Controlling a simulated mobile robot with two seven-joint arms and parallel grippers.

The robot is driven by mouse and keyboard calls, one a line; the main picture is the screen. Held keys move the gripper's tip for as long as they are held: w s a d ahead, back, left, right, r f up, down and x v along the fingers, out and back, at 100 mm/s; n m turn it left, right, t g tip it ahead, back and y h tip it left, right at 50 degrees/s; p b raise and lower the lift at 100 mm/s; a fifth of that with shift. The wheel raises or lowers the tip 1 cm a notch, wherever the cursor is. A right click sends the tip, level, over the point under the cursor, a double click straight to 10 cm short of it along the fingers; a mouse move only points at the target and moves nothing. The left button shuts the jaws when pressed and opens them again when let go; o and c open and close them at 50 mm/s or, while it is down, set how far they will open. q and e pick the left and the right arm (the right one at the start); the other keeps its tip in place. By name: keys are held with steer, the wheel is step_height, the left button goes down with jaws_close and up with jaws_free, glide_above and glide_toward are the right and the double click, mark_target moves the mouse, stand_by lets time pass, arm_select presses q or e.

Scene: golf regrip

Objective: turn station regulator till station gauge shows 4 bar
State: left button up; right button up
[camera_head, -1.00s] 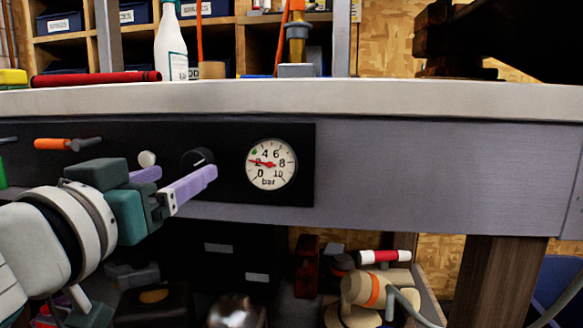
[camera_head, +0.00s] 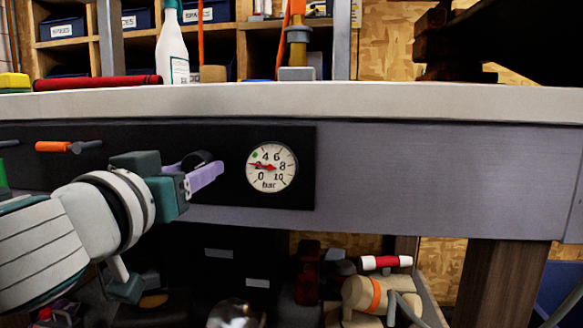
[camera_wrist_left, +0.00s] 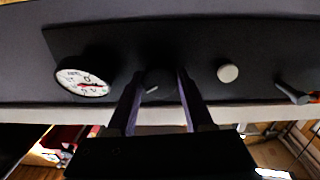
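The station gauge (camera_head: 271,167) is a round white dial on the black panel (camera_head: 300,135) under the bench top. Its red needle points left, at about the 2 mark. It also shows in the left wrist view (camera_wrist_left: 83,83). The station regulator is a dark round knob (camera_head: 203,156) left of the gauge, partly covered by my left gripper (camera_head: 196,175). In the left wrist view the knob (camera_wrist_left: 157,80) sits between the two purple-lined fingers, with a gap visible at least on its left side. The gripper looks open around it. My right gripper is not seen.
A pale round button (camera_wrist_left: 228,73) and a dark lever (camera_wrist_left: 292,94) sit on the same panel. An orange-handled fitting (camera_head: 52,146) is at the panel's left. The bench top (camera_head: 400,103) overhangs above. Tools and boxes crowd the shelf below.

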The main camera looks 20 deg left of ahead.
arm_select(q)
jaws_close()
steer(key=shift+m, duration=0.3)
steer(key=shift+r+m+p, duration=0.1)
steer(key=shift+m+p, duration=0.75)
steer(key=shift+m, duration=0.15)
steer(key=m+p, duration=0.1)
steer(key=m, duration=0.2)
steer(key=shift+m+p, duration=0.3)
steer(key=shift+p, duration=0.1)
steer(key=m+p, duration=0.1)
steer(key=m, duration=0.2)
steer(key=shift+a, duration=0.1)
steer(key=shift+m+p, duration=0.6)
steer(key=shift+m, duration=0.7)
